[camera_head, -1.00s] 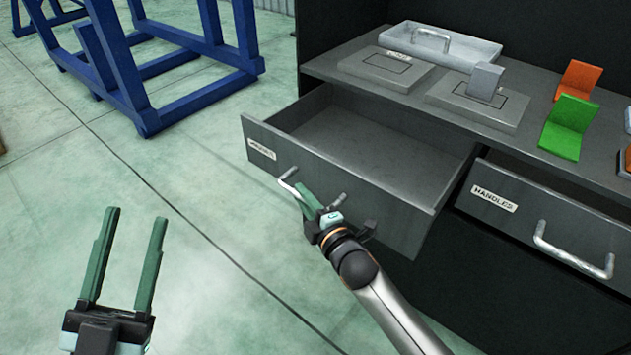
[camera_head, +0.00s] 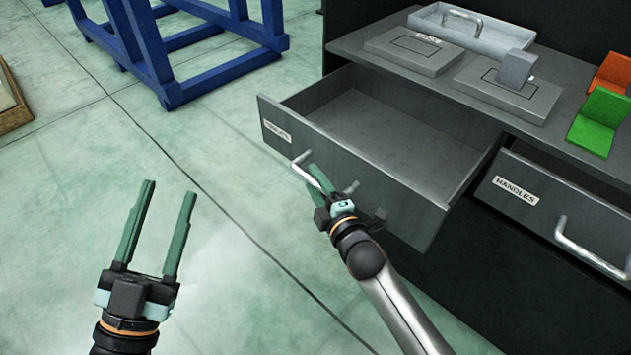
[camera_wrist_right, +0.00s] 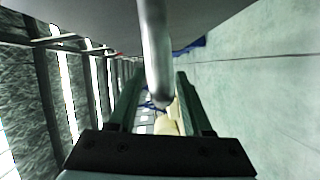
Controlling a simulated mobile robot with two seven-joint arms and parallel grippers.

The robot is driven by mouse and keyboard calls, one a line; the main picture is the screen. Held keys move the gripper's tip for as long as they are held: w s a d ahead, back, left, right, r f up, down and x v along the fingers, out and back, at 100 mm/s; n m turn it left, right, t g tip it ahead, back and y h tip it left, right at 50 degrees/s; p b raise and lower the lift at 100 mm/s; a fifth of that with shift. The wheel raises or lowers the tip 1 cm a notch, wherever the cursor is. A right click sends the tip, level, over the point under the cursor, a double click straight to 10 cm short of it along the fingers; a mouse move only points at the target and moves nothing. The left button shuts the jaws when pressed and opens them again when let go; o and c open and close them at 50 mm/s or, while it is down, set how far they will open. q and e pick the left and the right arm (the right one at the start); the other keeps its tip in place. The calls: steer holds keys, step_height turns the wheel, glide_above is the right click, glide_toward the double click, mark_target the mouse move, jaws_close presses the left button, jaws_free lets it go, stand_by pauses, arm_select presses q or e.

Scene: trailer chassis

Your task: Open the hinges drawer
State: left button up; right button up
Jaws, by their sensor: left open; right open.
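The left drawer (camera_head: 375,178) stands pulled out from the dark cabinet and looks empty inside. Its front label (camera_head: 277,131) is too blurred to read surely. My right gripper (camera_head: 318,178) is open at the drawer's metal handle (camera_head: 299,160). In the right wrist view the handle bar (camera_wrist_right: 156,50) runs between the two green fingers of the right gripper (camera_wrist_right: 157,85), with gaps on both sides. My left gripper (camera_head: 168,190) is open and empty over the floor, left of the drawer.
A HANDLES drawer (camera_head: 560,205) is beside it at the right. The cabinet top holds a grey tray (camera_head: 490,38), flat plates (camera_head: 415,50), a green bracket (camera_head: 598,122) and an orange bracket (camera_head: 614,72).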

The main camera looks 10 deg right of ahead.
steer(key=shift+s+d, duration=0.1)
steer(key=shift+s, duration=0.05)
steer(key=shift+s+d, duration=0.1)
steer(key=shift+s, duration=0.2)
steer(key=p+v, duration=0.1)
steer(key=v, duration=0.3)
steer(key=shift+s+r+p, duration=0.1)
steer(key=shift+p, duration=0.2)
arm_select(q)
step_height(320, 180, down, 14)
steer(key=w+a+n+g+y+p, duration=0.1)
steer(key=w+n+g+y, duration=0.1)
steer(key=g+y, duration=0.3)
steer(key=shift+w+f+n, duration=0.15)
steer(key=shift+f+n, duration=0.1)
steer(key=shift+n, duration=0.65)
arm_select(e)
steer(key=v, duration=0.7)
steer(key=shift+s, duration=0.15)
